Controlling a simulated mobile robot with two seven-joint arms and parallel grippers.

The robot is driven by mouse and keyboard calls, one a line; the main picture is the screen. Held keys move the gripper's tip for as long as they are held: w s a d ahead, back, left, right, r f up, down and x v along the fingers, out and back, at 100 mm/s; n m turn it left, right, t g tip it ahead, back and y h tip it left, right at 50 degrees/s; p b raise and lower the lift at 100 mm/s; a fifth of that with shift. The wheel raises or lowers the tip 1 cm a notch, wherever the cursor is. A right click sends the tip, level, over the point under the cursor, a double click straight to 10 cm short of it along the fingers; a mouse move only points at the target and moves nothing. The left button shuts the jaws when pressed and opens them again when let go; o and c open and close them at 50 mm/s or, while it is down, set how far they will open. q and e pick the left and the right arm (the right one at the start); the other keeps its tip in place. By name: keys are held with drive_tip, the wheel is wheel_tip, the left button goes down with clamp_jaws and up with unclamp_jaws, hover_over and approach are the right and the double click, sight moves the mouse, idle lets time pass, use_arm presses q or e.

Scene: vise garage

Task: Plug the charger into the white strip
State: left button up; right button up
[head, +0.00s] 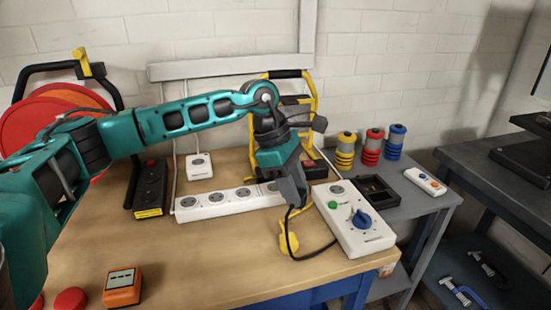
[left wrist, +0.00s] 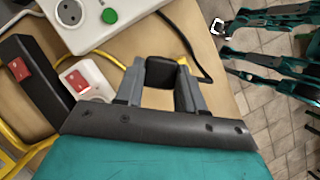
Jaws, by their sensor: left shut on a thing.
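The white strip (head: 215,208) lies on the workbench in the head view, with several sockets along its top. Its right end is hidden behind my left gripper. My left gripper (head: 293,198) points down just past that end and is shut on the black charger. In the left wrist view, the charger (left wrist: 161,73) is a dark block between the two grey fingers of the gripper (left wrist: 160,88). A black cable runs from it and loops over the bench. The charger is apart from the strip's visible sockets.
A white control box (head: 352,232) with a blue knob and green button stands right of the gripper. A black strip (head: 151,188) and a white socket box (head: 199,167) are at the left. An orange box (head: 122,287) is near the front. The front middle is clear.

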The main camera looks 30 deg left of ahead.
use_arm(q)
drive_tip(key=w+a+r+n+t+y+b, duration=0.1)
drive_tip(key=w+a+n+y+b, duration=0.1)
drive_tip(key=n, duration=1.1)
drive_tip(key=w+a+n+t+y+b, duration=0.1)
drive_tip(key=w+a+n+y+b, duration=0.2)
drive_tip(key=n, duration=1)
drive_tip(key=w+a+y, duration=0.2)
drive_tip(key=a+y, duration=0.1)
drive_tip(key=a, duration=0.1)
drive_tip(key=shift+w+r, duration=0.15)
drive_tip(key=shift+r, duration=0.2)
use_arm(e)
drive_tip(key=f, duration=0.4)
drive_tip(key=shift+w+a+f, duration=0.25)
drive_tip(key=shift+a, duration=0.05)
use_arm(q)
drive_tip(key=shift+a+f, duration=0.1)
drive_tip(key=shift+f, duration=0.1)
use_arm(e)
drive_tip(key=shift+f, duration=0.1)
